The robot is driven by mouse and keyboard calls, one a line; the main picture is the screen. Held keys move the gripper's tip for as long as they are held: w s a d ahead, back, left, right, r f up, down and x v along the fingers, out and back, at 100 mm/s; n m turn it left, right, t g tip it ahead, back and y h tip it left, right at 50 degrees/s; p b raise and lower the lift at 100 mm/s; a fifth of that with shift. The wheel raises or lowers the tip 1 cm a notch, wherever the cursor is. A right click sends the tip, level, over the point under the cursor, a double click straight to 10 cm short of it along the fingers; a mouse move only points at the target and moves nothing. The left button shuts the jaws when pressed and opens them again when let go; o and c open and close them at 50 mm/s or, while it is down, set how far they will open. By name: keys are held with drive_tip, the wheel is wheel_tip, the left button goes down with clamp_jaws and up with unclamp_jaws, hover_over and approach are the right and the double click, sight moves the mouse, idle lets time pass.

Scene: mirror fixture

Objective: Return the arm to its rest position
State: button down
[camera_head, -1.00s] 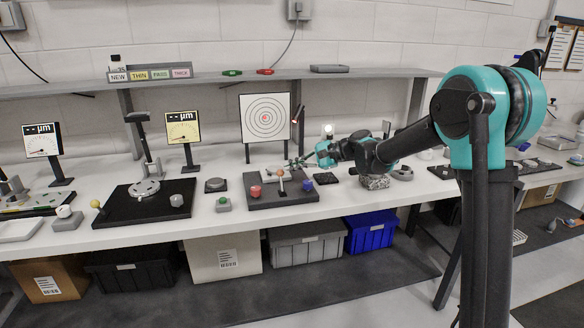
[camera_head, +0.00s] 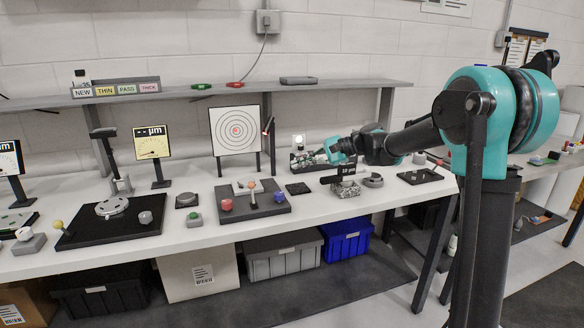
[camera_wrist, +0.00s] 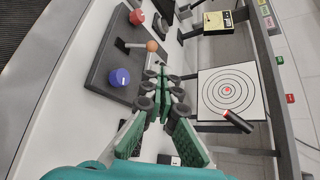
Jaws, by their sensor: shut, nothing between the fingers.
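My gripper (camera_head: 308,160) is at the end of my outstretched arm, over the right part of the bench. In the head view it is right of the mirror fixture's dark plate (camera_head: 235,212) and apart from it. In the wrist view my gripper (camera_wrist: 163,72) has its green fingers together, with nothing between them. The plate carries a red knob (camera_head: 227,204), a blue knob (camera_head: 279,197) and an orange ball on a lever (camera_head: 251,185). The wrist view also shows the blue knob (camera_wrist: 120,77) and the orange ball (camera_wrist: 151,46).
A target board (camera_head: 236,148) stands behind the fixture, with a dark pen-like rod (camera_head: 268,126) beside it. A speckled block (camera_head: 347,189) and a grey curved piece (camera_head: 373,181) are below my arm. A shelf (camera_head: 350,85) runs along the wall.

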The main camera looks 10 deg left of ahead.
drive_tip(key=shift+d, duration=0.1)
drive_tip(key=s+d+f+n+t+h, duration=0.1)
drive_tip(key=s+d+f+h, duration=0.3)
drive_tip(key=s+d+f, duration=0.4)
drive_tip(key=s+d+f+n+t+h, duration=0.2)
drive_tip(key=s+d+f+h, duration=0.3)
drive_tip(key=s+d+f, duration=0.4)
drive_tip(key=s+d+f+n+t+h, duration=0.2)
drive_tip(key=s+d+f, duration=0.7)
drive_tip(key=d, duration=1)
drive_tip(key=shift+s+n+h, duration=0.65)
drive_tip(key=shift+n+h, duration=0.15)
drive_tip(key=shift+h, duration=0.4)
